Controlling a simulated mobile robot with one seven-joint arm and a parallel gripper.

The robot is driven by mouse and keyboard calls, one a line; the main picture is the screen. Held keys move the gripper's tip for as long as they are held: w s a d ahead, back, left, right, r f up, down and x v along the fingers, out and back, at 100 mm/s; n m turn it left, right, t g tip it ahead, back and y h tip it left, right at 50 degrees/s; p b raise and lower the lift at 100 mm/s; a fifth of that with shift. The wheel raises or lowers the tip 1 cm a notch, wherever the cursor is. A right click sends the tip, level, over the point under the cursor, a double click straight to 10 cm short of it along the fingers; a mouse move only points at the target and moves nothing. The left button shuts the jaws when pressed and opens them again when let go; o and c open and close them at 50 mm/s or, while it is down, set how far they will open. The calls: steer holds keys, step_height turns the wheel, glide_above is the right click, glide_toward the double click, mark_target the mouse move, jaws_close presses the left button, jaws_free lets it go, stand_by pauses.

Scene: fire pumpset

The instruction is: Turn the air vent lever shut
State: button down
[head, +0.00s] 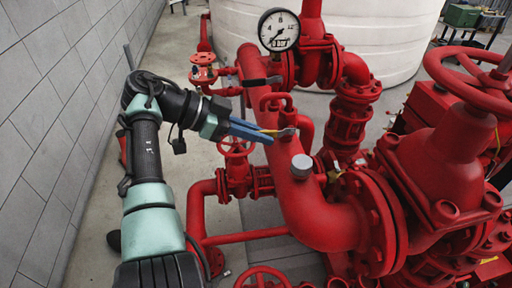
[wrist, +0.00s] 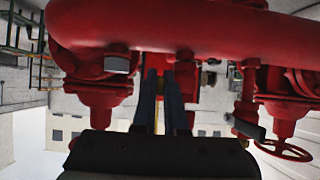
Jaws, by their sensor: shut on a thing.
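In the wrist view, the two dark blue fingers (wrist: 159,74) point at the red pipe and stand close together. A thin yellow strip shows between them. The exact grip on the lever is hidden there.
A black lever (head: 262,81) sits on a branch pipe behind my gripper. A pressure gauge (head: 279,30) stands above it. The grey wall (head: 60,110) is at left.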

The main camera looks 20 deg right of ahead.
steer(key=shift+f+h+b, duration=0.5)
steer(key=shift+b, duration=0.35)
steer(key=c, duration=1)
jaws_free()
steer(key=shift+o, duration=0.2)
steer(key=shift+r, duration=0.1)
steer(key=b+v, duration=0.2)
steer(key=v, duration=0.5)
steer(key=shift+a+b, duration=0.3)
steer(key=shift+w, duration=0.1)
